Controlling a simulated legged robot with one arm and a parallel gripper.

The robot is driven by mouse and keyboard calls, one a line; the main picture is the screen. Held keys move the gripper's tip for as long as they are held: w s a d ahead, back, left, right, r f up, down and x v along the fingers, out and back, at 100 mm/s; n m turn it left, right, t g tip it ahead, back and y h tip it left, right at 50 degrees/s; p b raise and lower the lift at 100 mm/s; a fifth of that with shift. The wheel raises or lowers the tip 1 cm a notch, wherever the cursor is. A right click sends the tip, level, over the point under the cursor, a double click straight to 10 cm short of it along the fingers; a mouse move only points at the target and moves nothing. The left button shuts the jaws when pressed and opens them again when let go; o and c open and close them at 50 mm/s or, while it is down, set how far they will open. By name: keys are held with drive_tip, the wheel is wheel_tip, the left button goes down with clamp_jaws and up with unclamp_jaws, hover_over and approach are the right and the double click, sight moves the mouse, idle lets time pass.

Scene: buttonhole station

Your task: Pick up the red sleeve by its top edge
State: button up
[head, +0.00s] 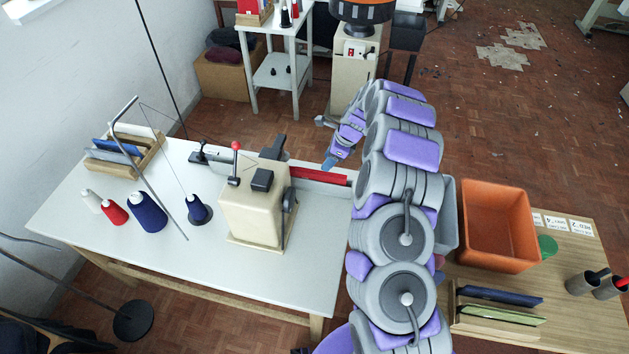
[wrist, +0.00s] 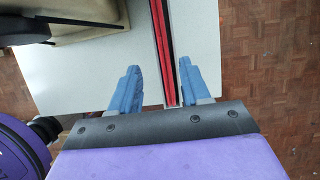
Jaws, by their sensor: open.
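The red sleeve (head: 325,176) is a long, flat red band near the right end of the white table, beside the cream machine. In the wrist view the red sleeve (wrist: 158,27) shows edge-on as narrow red strips with a dark line between them, along a pale strip. My gripper (wrist: 159,66) is open, its two blue fingers on either side of the sleeve. The sleeve runs between them, closer to the right finger, with no visible contact. In the head view my gripper (head: 329,164) is over the sleeve. Finger height against its top edge is unclear.
The cream machine (head: 252,210) stands left of the sleeve. Thread cones, including a blue one (head: 147,212), and a wooden rack (head: 125,152) are further left on the white table (head: 150,262). An orange bin (head: 497,226) sits on the wooden table at right.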

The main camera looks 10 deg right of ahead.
sight(323, 172)
drive_tip(key=shift+x, duration=0.95)
drive_tip(key=shift+w+d+f+b, duration=0.1)
drive_tip(key=shift+d+f+b, duration=0.1)
drive_tip(key=shift+f+b, duration=0.35)
drive_tip(key=x, duration=0.2)
drive_tip(key=b+x, duration=0.1)
drive_tip(key=x, duration=0.1)
drive_tip(key=shift+w+d+f, duration=0.1)
drive_tip(key=shift+d+f, duration=0.05)
drive_tip(key=shift+f, duration=0.15)
drive_tip(key=shift+c, duration=0.4)
clamp_jaws()
